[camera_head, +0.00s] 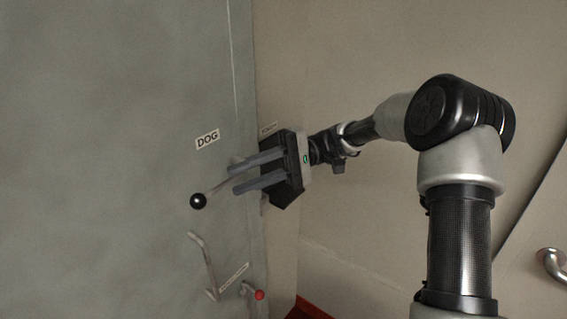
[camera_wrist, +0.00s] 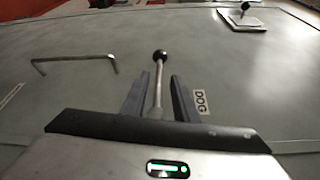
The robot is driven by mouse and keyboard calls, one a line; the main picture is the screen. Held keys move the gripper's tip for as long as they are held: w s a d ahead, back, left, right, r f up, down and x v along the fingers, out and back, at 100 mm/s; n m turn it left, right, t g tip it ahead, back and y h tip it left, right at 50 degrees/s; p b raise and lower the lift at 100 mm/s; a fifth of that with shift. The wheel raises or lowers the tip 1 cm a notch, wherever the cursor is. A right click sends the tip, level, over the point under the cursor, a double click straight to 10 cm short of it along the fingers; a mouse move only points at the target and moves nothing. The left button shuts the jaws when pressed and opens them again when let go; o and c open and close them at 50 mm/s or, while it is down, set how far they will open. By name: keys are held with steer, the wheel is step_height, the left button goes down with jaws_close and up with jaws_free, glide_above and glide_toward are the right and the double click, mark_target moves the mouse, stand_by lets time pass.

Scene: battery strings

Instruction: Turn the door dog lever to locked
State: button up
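The dog lever (camera_head: 216,187) is a thin metal rod with a black ball knob (camera_head: 198,201), on the grey door (camera_head: 110,150) below the label DOG. In the head view it slants down to the left. In the wrist view the lever (camera_wrist: 157,92) runs between the fingers, with its knob (camera_wrist: 160,55) beyond the fingertips. My gripper (camera_head: 234,176) is open, its two grey fingers on either side of the rod. In the wrist view a gap shows between the rod and the fingers. The lever's pivot end is hidden behind my gripper.
A bent metal door handle (camera_head: 207,266) sits below the lever. A small red-knobbed lever (camera_head: 259,295) is lower right of it. A beige wall (camera_head: 340,55) stands right of the door, with a metal rail (camera_head: 553,264) at far right. The door left of the knob is clear.

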steer(key=v, duration=1.1)
steer(key=shift+w+d+b, duration=0.15)
steer(key=shift+d+b, duration=0.15)
steer(key=shift+b, duration=0.15)
steer(key=shift+a, duration=0.1)
